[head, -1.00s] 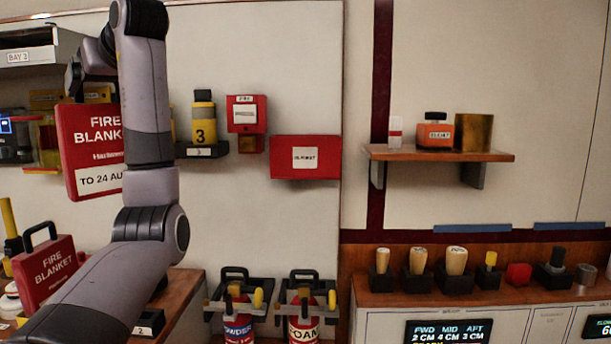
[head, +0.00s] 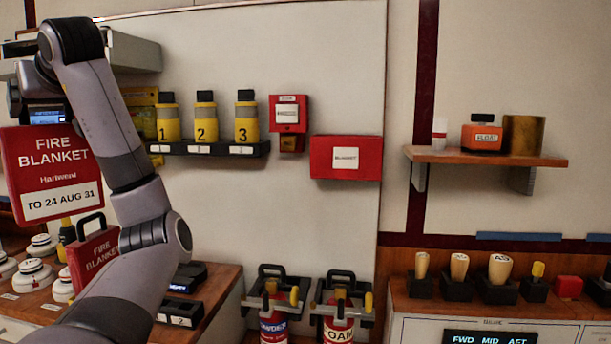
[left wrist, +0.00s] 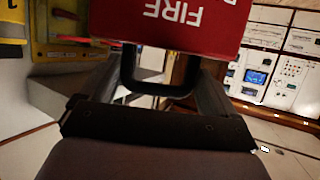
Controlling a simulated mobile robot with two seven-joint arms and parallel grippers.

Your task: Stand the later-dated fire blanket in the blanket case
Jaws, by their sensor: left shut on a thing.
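My left gripper (head: 42,116) is shut on the handle of a red fire blanket (head: 52,165), labelled "TO 24 AUG 31", which hangs upright in the air at the far left. In the left wrist view the held blanket (left wrist: 170,25) appears upside down, its black handle between my fingers (left wrist: 165,95). A second red fire blanket (head: 92,256) with a black handle stands on the wooden bench, partly behind my left arm; its date is hidden. The red blanket case (head: 346,157), with a white label, is on the wall right of the arm. My right gripper is not in view.
Yellow numbered cylinders (head: 206,122) stand on a black wall rack between my arm and the case, beside a red call box (head: 288,114). Extinguishers (head: 338,318) hang below the case. A wooden shelf (head: 485,156) is at right. White detectors (head: 32,275) sit on the bench.

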